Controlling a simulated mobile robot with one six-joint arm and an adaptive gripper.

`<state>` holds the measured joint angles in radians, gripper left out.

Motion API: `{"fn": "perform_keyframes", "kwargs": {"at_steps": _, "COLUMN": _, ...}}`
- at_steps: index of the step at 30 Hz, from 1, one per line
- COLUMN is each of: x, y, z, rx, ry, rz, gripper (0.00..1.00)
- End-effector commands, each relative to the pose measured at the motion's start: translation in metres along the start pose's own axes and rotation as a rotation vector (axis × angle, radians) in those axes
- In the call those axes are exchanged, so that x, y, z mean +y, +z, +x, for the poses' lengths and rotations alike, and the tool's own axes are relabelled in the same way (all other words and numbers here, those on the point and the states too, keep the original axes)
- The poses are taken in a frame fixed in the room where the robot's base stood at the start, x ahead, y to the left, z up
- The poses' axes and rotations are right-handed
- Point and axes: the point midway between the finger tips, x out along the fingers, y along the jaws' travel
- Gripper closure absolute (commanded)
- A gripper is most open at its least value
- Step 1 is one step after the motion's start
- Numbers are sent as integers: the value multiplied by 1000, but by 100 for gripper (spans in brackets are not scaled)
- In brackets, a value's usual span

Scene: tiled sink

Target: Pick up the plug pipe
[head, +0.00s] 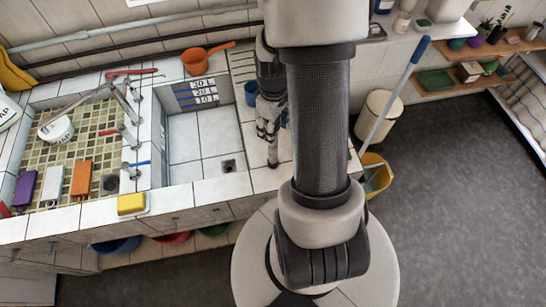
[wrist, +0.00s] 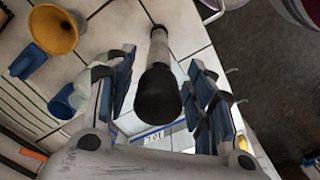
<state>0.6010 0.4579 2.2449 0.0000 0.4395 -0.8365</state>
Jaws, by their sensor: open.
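The likely plug pipe (wrist: 158,92) is a cylinder with a thick black near end and a pale grey shaft. In the wrist view it lies between my two finger pads, its pale end reaching toward the white tiles. My gripper (wrist: 164,92) is open, with blue-padded fingers on either side of it. A gap shows on each side; I cannot tell whether either pad touches it. In the head view my gripper (head: 269,140) points down over the tiled counter right of the sink basin. The pipe cannot be told apart from the fingers there.
The tiled sink basin (head: 198,140) is left of my gripper. A blue cup (head: 251,93) stands close by on the counter. An orange ladle (head: 200,58) lies behind the basin. A yellow sponge (head: 131,203) sits on the front ledge. A yellow bucket (head: 376,175) stands on the floor at right.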

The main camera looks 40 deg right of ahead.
Motion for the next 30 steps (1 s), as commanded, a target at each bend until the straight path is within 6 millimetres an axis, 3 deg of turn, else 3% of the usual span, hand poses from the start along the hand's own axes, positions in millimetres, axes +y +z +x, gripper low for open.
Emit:
{"fn": "perform_keyframes", "kwargs": {"at_steps": 1, "x": -1, "y": 1, "z": 11, "rx": -3, "ry": -3, "rz": 0, "gripper": 51}}
{"fn": "perform_keyframes", "kwargs": {"at_steps": 5, "x": 0, "y": 0, "z": 26, "rx": -2, "ry": -2, "rz": 0, "gripper": 51}}
{"fn": "perform_keyframes", "kwargs": {"at_steps": 14, "x": 0, "y": 0, "z": 28, "rx": 1, "ry": 1, "rz": 0, "gripper": 52}}
{"fn": "perform_keyframes", "kwargs": {"at_steps": 30, "x": 0, "y": 0, "z": 28, "rx": 1, "ry": 1, "rz": 0, "gripper": 88}}
